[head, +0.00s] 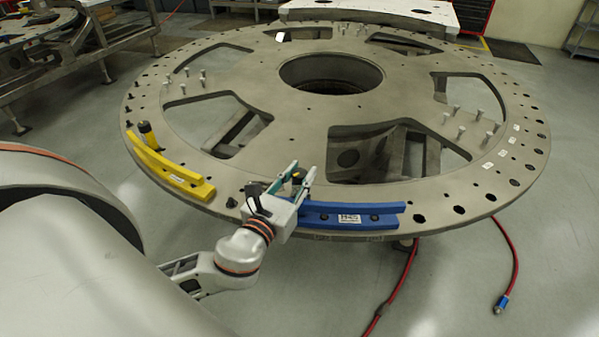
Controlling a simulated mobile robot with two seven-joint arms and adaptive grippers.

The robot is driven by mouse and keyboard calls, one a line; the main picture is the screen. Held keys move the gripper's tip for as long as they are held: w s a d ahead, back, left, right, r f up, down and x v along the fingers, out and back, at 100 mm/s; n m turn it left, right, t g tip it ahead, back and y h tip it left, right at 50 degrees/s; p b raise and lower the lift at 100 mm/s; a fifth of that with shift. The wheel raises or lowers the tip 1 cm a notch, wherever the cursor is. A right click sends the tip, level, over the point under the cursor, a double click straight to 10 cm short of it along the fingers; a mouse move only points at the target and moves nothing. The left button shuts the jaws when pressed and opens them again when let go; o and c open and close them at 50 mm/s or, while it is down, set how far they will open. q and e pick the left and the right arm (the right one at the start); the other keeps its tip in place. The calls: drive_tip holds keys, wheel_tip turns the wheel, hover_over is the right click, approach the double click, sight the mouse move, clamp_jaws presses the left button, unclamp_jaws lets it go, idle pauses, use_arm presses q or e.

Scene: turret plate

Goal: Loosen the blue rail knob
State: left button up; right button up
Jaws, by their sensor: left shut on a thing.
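The blue rail (345,220) lies along the near rim of the large round turret plate (260,100). A dark knob (298,176) stands at the left end of the blue rail. My left gripper (296,178) reaches in from the lower left, with its green-tipped fingers on either side of this knob and shut on it. The fingers hide part of the knob and of the rail's left end. My right gripper is not in view.
A yellow rail (175,174) with a black and yellow knob (149,135) lies on the rim to the left. The plate has large cut-outs and several upright pins. Red hoses (402,280) lie on the floor at the right.

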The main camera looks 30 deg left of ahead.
sight(300, 172)
use_arm(q)
drive_tip(key=n+g+y, duration=0.1)
drive_tip(key=n+y, duration=0.1)
drive_tip(key=y, duration=0.1)
drive_tip(key=n+g+y, duration=0.1)
drive_tip(key=n+y, duration=0.1)
drive_tip(key=y, duration=0.1)
drive_tip(key=shift+w+r, duration=0.1)
drive_tip(key=shift+n+g+y, duration=1.2)
drive_tip(key=shift+n+y, duration=0.2)
drive_tip(key=shift+y, duration=0.6)
drive_tip(key=o, duration=1.2)
drive_tip(key=shift+c, duration=0.2)
drive_tip(key=shift+r, duration=0.1)
wheel_tip(300, 172, up, 10)
drive_tip(key=shift+f, duration=0.1)
